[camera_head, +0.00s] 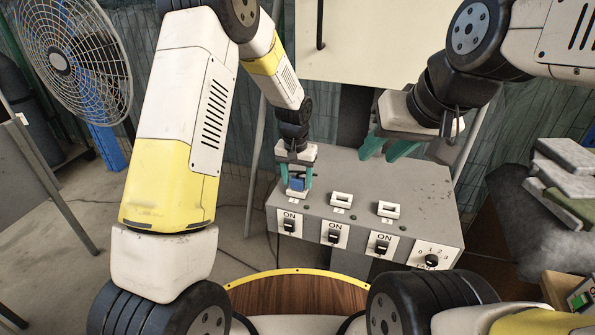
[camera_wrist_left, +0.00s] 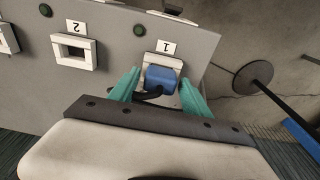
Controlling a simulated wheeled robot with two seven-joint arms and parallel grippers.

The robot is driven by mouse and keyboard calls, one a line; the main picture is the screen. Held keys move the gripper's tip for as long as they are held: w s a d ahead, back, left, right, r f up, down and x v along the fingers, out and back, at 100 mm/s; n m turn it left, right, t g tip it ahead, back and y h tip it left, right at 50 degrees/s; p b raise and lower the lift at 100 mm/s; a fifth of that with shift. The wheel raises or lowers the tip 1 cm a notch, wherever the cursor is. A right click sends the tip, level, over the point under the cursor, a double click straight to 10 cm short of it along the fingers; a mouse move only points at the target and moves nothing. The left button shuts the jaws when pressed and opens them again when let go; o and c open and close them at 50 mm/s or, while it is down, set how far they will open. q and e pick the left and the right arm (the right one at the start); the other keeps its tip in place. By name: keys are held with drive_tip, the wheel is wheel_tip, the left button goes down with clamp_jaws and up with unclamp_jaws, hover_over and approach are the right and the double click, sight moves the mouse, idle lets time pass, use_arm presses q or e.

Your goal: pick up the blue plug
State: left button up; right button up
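The blue plug (camera_head: 297,184) sits in the white socket labelled 1 on top of the grey switch box (camera_head: 425,195). In the left wrist view the blue plug (camera_wrist_left: 160,78) has a black cable curving from its near side. My left gripper (camera_head: 296,192) is above the socket, with its teal fingers on either side of the plug. In the wrist view this gripper (camera_wrist_left: 160,80) is open, with a gap visible between each finger and the plug. My right gripper (camera_head: 387,153) is open and empty above the back of the box.
Two empty white sockets (camera_head: 341,199) (camera_head: 389,209) stand to the right of the plug. The box front carries several ON switches (camera_head: 334,236) and a numbered dial (camera_head: 432,260). A fan (camera_head: 75,55) stands at the left, and a wooden round top (camera_head: 297,293) lies in front.

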use_arm(q)
drive_tip(key=c, duration=1.1)
drive_tip(key=shift+r, duration=0.2)
